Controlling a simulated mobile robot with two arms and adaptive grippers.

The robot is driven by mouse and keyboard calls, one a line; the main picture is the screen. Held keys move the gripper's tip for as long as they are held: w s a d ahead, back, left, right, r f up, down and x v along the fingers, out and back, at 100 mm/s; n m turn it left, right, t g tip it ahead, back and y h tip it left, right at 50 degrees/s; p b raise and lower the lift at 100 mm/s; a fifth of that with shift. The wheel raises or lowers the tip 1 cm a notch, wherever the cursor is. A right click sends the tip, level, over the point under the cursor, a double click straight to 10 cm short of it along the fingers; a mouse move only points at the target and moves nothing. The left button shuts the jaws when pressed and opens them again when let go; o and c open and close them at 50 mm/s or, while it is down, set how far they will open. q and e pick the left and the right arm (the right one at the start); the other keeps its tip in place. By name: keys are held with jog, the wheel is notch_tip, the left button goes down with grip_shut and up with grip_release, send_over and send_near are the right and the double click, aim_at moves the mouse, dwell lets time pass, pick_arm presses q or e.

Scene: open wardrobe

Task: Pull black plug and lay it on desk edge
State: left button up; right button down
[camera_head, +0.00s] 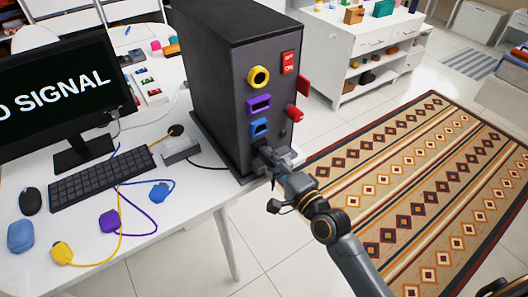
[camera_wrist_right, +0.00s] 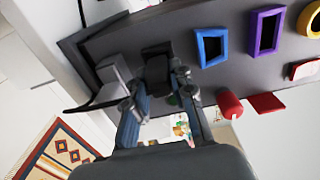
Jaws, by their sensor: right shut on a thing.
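My right gripper (camera_head: 273,164) reaches the lower front of the tall dark cabinet (camera_head: 222,75). It is shut on the black plug (camera_wrist_right: 157,70), just below the blue socket (camera_head: 259,127). In the right wrist view, the fingers (camera_wrist_right: 156,84) stand on both sides of the plug, which sits against the cabinet's face. The gripper hides most of the plug in the head view, and I cannot tell how deep it is seated. The white desk (camera_head: 196,205) is to the left, with its edge near the cabinet. My left gripper is not in view.
The desk holds a monitor (camera_head: 62,92), a keyboard (camera_head: 102,178), a mouse (camera_head: 30,201), a grey box (camera_head: 180,149), and loose yellow, purple and blue plugs with cables. A red knob (camera_head: 294,113) projects from the cabinet. The desk's front right corner has bare room.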

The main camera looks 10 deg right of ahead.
jog(key=shift+s+d, duration=0.25)
jog(key=shift+s, duration=0.35)
dwell(0.3)
jog(key=shift+p+v, duration=0.4)
jog(key=shift+v, duration=1.5)
